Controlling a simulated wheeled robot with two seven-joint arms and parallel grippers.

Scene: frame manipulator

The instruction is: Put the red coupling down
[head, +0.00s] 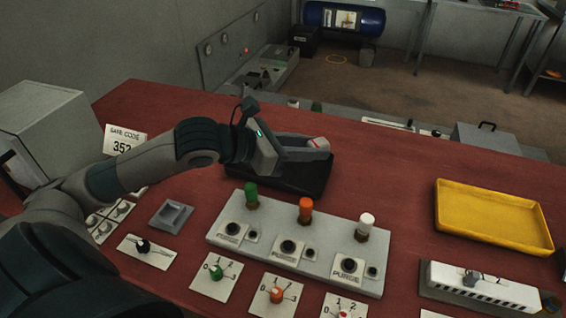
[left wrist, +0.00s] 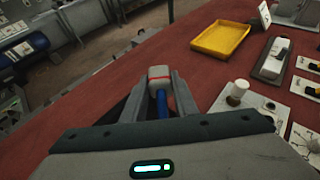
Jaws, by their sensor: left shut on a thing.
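My left gripper (head: 316,150) is shut on the red coupling (head: 317,143), which shows as a pale block with a red stripe between the fingertips. In the left wrist view the coupling (left wrist: 159,73) has a pale head with a red band and a blue stem running back between the fingers (left wrist: 160,95). The gripper is over a black tray (head: 310,190) on the red table; the fingers hide part of the tray, and how high the coupling is above it is hard to tell. My right gripper is not in view.
A yellow tray (head: 492,184), apparently empty, lies to the right on the red table (head: 400,170). In front of the black tray stands a grey panel (head: 222,221) with green, orange and white knobs. A small grey dish (head: 171,213) is at left. Red tabletop between the trays is clear.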

